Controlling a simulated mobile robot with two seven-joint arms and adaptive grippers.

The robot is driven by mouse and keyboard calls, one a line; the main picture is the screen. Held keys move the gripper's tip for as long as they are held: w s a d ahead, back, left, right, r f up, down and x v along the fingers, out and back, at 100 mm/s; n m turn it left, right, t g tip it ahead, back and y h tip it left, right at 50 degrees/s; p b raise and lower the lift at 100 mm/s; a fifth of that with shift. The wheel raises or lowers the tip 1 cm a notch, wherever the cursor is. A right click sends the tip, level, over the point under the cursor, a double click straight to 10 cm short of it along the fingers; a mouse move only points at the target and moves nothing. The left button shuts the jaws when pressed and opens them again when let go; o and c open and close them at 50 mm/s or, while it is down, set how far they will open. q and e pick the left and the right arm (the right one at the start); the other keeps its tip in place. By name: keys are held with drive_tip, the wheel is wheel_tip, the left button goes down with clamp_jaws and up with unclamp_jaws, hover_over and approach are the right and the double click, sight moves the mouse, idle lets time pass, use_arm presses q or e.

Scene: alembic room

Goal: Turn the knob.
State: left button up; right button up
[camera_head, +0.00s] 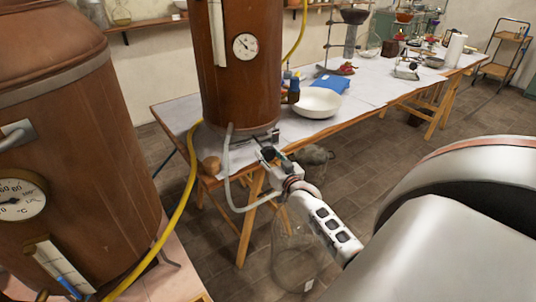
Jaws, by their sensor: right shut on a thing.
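The copper vessel (240,95) stands on the far wooden table, with a round gauge on its front. A small metal fitting (273,135) sticks out low on its right side. My right gripper (270,157) reaches in from the lower right, just below this fitting. Its fingers are shut on a small dark knob, which is mostly hidden between them. A pale hose hangs beside the gripper. My left gripper is not in view.
A second large copper vessel (75,150) fills the left side. A yellow hose (185,195) runs between the vessels. A white bowl (317,103) and a blue object (331,83) lie on the table (375,95). A clear glass vessel (290,255) stands below my gripper.

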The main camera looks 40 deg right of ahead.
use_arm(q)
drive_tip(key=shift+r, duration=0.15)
use_arm(e)
drive_tip(key=shift+r, duration=0.1)
drive_tip(key=n+p, duration=0.1)
drive_tip(key=n, duration=0.5)
drive_tip(key=shift+p, duration=0.35)
drive_tip(key=n, duration=0.3)
drive_tip(key=shift+n, duration=0.3)
drive_tip(key=n, duration=0.4)
drive_tip(key=shift+n+b, duration=0.3)
drive_tip(key=shift+b, duration=0.1)
drive_tip(key=n, duration=0.2)
drive_tip(key=n+b, duration=0.1)
drive_tip(key=n, duration=0.1)
drive_tip(key=shift+a+f+n, duration=0.1)
drive_tip(key=shift+f+n, duration=0.1)
drive_tip(key=shift+n, duration=0.1)
drive_tip(key=shift+n+b, duration=0.45)
drive_tip(key=shift+n, duration=0.55)
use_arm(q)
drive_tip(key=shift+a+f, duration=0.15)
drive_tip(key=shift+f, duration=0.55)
use_arm(e)
drive_tip(key=shift+n, duration=0.9)
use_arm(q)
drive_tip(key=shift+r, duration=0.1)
